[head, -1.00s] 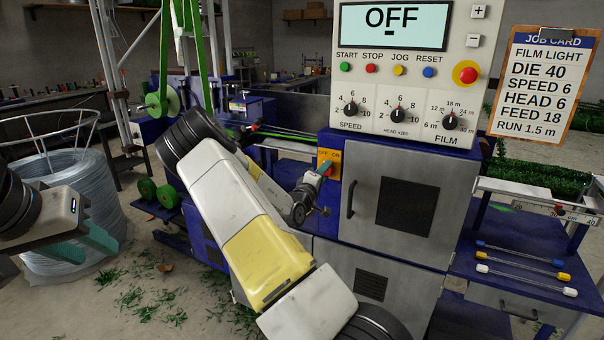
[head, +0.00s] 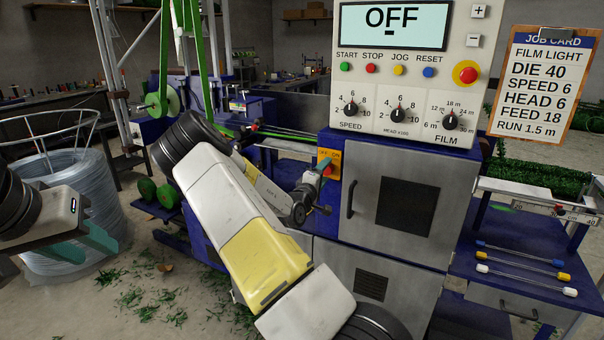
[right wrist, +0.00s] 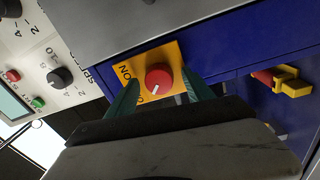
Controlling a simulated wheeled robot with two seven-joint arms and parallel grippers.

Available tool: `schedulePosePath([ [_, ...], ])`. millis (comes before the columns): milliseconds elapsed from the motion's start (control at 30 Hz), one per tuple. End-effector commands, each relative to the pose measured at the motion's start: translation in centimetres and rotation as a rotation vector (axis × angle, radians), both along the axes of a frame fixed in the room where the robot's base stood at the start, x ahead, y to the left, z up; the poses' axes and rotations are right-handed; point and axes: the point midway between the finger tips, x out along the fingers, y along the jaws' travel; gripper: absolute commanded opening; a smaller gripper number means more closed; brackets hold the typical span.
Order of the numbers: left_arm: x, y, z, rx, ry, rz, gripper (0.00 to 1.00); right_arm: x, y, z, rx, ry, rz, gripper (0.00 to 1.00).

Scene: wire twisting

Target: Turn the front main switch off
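The front main switch is a red round knob (right wrist: 158,77) on a yellow plate (right wrist: 172,57) lettered OFF and ON. In the right wrist view its white mark points down and slightly left, toward the lower, partly covered label. In the head view my right gripper (head: 327,172) is at the plate. My left gripper (head: 88,241) is open and empty at the far left.
The control panel (head: 410,95) above has dials, buttons and a display reading OFF. A cabinet door with a black handle (head: 350,199) is right of the switch. A wire coil (head: 70,205) stands at left. A job card (head: 543,80) hangs at right.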

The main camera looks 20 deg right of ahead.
Motion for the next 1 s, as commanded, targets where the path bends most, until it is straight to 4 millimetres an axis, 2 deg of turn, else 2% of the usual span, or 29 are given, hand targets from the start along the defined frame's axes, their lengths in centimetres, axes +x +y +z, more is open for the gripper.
schedulePosePath([
  [267, 0.0, 0.0, 0.0, 0.000, 0.000, 0.000, 0.36, -0.3, 0.4, -0.1, 0.001, 0.001, 0.000, 0.61],
  [700, 0.0, 0.0, 0.0, 0.000, 0.000, 0.000, 0.36, -4.5, 5.4, -0.6, 0.001, 0.000, 0.001, 0.61],
  [1000, 0.0, 0.0, 0.0, 0.000, 0.000, 0.000, 0.36, -5.1, 5.9, -0.6, 0.000, 0.000, 0.000, 0.61],
])
